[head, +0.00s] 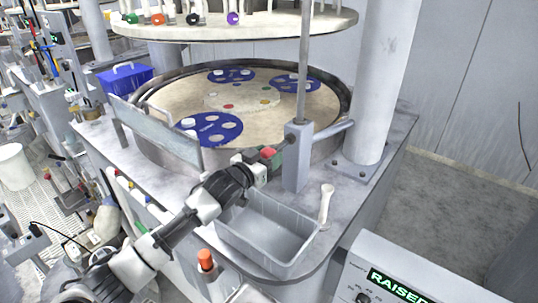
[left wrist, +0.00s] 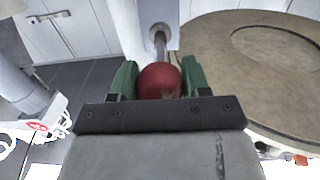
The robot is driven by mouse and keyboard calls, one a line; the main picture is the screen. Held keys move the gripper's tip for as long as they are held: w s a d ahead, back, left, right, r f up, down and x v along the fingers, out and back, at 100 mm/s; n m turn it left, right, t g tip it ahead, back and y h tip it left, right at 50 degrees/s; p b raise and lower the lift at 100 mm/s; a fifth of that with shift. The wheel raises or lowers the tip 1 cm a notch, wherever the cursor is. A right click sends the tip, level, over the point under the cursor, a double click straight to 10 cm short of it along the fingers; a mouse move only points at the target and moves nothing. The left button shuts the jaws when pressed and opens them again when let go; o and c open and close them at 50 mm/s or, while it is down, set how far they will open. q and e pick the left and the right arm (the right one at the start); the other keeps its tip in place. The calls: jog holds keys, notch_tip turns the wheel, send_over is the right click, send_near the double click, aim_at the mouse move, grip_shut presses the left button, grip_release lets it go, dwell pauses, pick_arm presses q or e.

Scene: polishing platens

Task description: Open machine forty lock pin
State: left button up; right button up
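The lock pin's red ball knob (left wrist: 160,82) sits at the end of a metal rod that runs into a grey post. In the head view the knob (head: 268,153) shows small beside the grey post (head: 297,158) at the platen's front edge. My left gripper (head: 262,158) reaches it from the left. In the left wrist view the green fingers of my left gripper (left wrist: 160,85) lie against both sides of the knob, with no clear gap. My right gripper is not in view.
A round platen with blue discs (head: 215,128) lies behind the post, under a raised upper plate (head: 240,28). A grey bin (head: 262,235) and a pale upright handle (head: 326,205) stand in front. A panel reading RAISED (head: 400,285) is at the bottom right.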

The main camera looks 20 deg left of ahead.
pick_arm(q)
jog(key=o, duration=0.4)
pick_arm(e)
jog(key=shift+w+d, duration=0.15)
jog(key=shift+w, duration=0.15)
pick_arm(q)
jog(key=b+v, duration=0.3)
jog(key=v, duration=0.8)
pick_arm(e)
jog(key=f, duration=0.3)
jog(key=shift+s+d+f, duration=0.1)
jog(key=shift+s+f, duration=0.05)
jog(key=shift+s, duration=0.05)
